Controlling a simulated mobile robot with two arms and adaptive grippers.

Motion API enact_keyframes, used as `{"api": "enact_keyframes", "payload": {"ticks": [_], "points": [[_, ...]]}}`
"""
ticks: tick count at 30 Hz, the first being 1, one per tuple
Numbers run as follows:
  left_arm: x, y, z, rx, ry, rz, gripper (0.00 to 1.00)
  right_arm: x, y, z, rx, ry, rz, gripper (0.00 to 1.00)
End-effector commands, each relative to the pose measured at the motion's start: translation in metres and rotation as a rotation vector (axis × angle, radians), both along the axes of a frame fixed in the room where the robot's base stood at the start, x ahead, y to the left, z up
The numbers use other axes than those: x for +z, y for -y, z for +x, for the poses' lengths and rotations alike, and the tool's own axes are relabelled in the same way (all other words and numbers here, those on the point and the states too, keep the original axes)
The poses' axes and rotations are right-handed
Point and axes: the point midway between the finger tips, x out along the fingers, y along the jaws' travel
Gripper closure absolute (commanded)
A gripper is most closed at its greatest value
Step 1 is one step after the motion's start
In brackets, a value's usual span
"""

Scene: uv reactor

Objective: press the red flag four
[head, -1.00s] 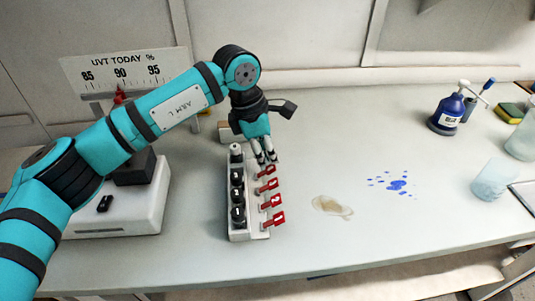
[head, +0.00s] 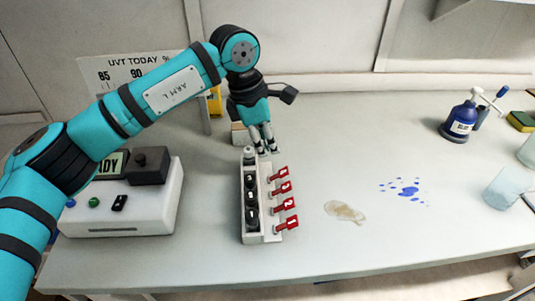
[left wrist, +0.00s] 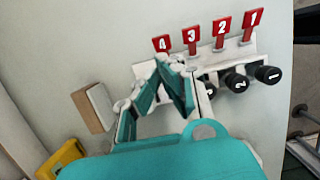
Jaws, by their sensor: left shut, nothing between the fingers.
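The white rack (head: 277,236) on the bench holds a row of red flags on its right side. Red flag four (head: 280,173) is at the far end, followed toward the front by flag three (head: 284,188), flag two (head: 286,205) and flag one (head: 287,223). In the left wrist view, flag four (left wrist: 161,43) shows just beyond the fingers, which hide its lower part. My left gripper (head: 267,150) is shut and empty, pointing down at the rack's far end, behind and left of flag four. Touch with the rack cannot be told. My right gripper is out of view.
Black numbered vials (head: 251,216) stand along the rack's left side. A white device (head: 130,215) with buttons is at left. A small block (head: 240,134) sits behind the rack.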

Motion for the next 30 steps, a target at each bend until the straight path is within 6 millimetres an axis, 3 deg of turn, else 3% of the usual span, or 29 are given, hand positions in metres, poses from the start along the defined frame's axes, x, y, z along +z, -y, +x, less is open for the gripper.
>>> {"api": "enact_keyframes", "payload": {"ticks": [1, 6, 12, 26, 30], "points": [[0.007, 0.012, -0.002, -0.008, 0.003, 0.000, 1.00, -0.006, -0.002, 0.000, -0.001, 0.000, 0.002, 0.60], [0.035, 0.036, -0.001, -0.006, 0.002, 0.001, 1.00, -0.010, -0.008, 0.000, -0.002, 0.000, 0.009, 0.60], [0.055, 0.052, -0.001, -0.004, 0.000, 0.001, 1.00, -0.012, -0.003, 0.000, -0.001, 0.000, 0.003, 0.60], [0.061, 0.056, -0.001, -0.003, -0.001, 0.001, 1.00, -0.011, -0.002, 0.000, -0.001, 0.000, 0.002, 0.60], [0.081, 0.056, -0.001, -0.004, -0.001, 0.001, 1.00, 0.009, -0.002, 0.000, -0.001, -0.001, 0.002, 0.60]]}}
